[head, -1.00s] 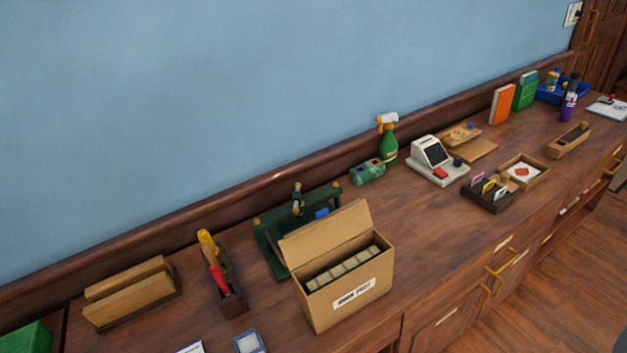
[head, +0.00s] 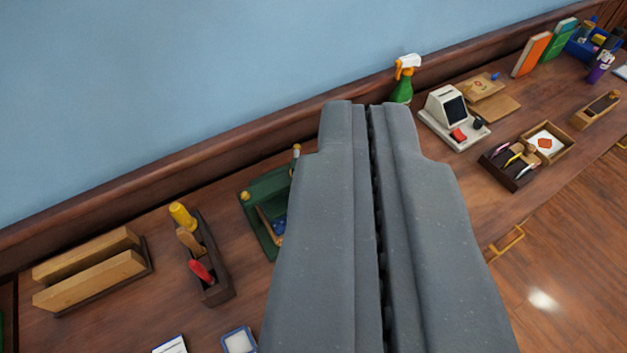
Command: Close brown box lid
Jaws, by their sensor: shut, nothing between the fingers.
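My gripper (head: 362,108) fills the middle of the view, its two grey fingers together with only a thin dark seam between them. It is shut and empty. The brown box is hidden behind my gripper now, so its lid cannot be seen, nor whether the fingers touch it.
A green tray (head: 262,218) shows partly left of my gripper. A tool holder (head: 212,262) and a wooden block rack (head: 95,270) stand further left. A spray bottle (head: 404,80), a white device (head: 450,118) and an organiser (head: 512,163) stand to the right on the wooden counter (head: 440,185).

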